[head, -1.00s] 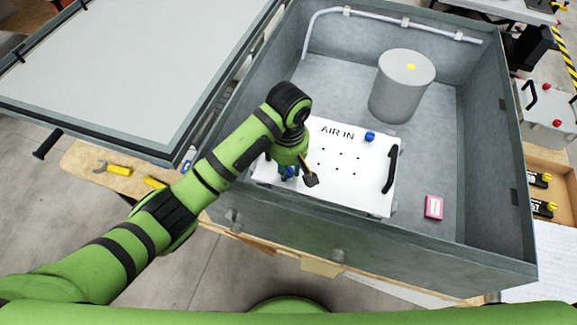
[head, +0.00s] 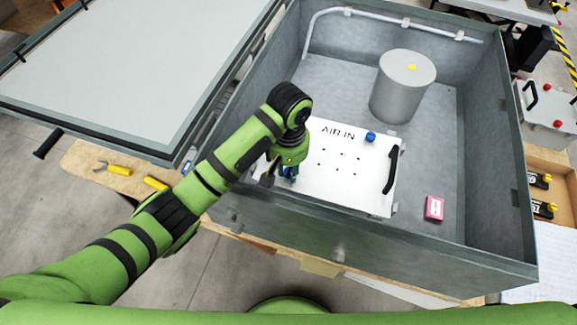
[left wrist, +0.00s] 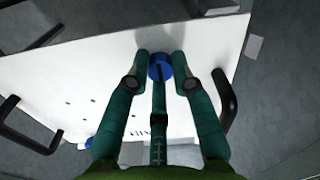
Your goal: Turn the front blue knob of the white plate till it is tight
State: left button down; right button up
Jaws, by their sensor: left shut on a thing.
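The white plate (head: 335,190), marked AIR IN, lies inside the grey open box. My left gripper (head: 287,175) points down at the plate's front left corner. In the left wrist view its two teal fingers (left wrist: 160,72) are shut on the front blue knob (left wrist: 159,64), one on each side. In the head view that knob is mostly hidden by the gripper. The other blue knob (head: 370,137) stands at the plate's far edge, apart from the gripper; it also shows in the left wrist view (left wrist: 90,142). My right gripper is not in view.
A black handle (head: 392,168) stands on the plate's right side. A grey cylinder (head: 402,86) stands behind the plate, and a pink box (head: 434,208) lies to its right. The box walls (head: 400,250) surround them. A yellow-handled tool (head: 118,170) lies on the wooden bench outside.

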pick_arm(q)
jog(key=m, duration=0.6)
jog(key=shift+s+d+m, duration=0.1)
jog(key=shift+m, duration=0.2)
jog(key=m, duration=1.1)
jog(key=shift+m, duration=0.4)
jog(key=m, duration=1.2)
jog(key=shift+m, duration=0.3)
jog(key=m, duration=0.5)
jog(key=shift+d+m+b, duration=0.1)
jog(key=shift+m+b, duration=0.2)
jog(key=shift+b, duration=0.1)
jog(key=m+b, duration=0.1)
jog(key=m, duration=0.5)
jog(key=shift+b, duration=0.35)
jog(key=m+b, duration=0.1)
jog(key=m, duration=0.4)
jog(key=shift+r+m, duration=0.1)
jog(key=shift+m, duration=0.3)
jog(key=shift+w, duration=0.2)
